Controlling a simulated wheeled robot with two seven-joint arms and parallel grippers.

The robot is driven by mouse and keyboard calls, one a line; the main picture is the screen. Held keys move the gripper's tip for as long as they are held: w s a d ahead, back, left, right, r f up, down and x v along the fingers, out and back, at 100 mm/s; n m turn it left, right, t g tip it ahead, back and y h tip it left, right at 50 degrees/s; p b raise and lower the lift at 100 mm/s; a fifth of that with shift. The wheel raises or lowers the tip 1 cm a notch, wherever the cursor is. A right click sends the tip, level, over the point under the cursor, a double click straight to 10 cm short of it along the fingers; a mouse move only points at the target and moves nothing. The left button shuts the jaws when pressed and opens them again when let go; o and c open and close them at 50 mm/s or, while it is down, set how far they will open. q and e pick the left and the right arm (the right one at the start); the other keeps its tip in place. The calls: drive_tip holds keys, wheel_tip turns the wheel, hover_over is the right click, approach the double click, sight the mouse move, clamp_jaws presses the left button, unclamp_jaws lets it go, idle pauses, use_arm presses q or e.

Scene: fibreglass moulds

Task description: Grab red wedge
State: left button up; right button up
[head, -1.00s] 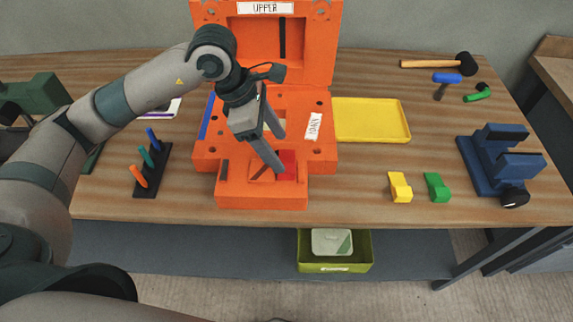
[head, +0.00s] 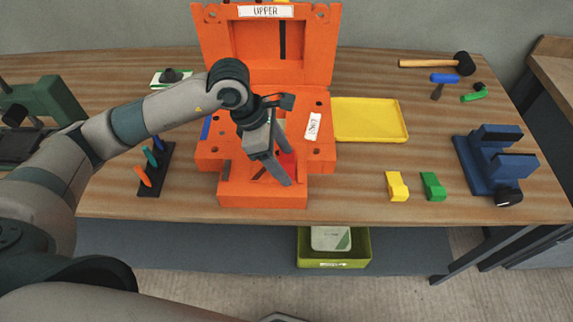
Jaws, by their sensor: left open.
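The red wedge (head: 289,164) sits in the front of the orange mould (head: 230,190), partly hidden behind my left gripper's fingers. My left gripper (head: 288,169) is open and points down over the wedge, with its fingers at or just above it. I cannot tell whether the fingers touch the wedge. My right gripper is not clearly in view.
The mould's upright half (head: 210,50) stands behind. A yellow tray (head: 370,135), a yellow block (head: 397,186), a green block (head: 433,186) and a blue vise (head: 490,175) are to the right. A dark rack (head: 150,188) with coloured tools stands left.

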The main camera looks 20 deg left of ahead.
sight(293, 163)
use_arm(q)
drive_tip(key=c, duration=1.5)
drive_tip(key=shift+s, duration=0.2)
drive_tip(key=shift+c, duration=0.4)
use_arm(e)
drive_tip(key=shift+s, duration=0.25)
drive_tip(key=shift+a+f, duration=0.1)
drive_tip(key=shift+f, duration=0.05)
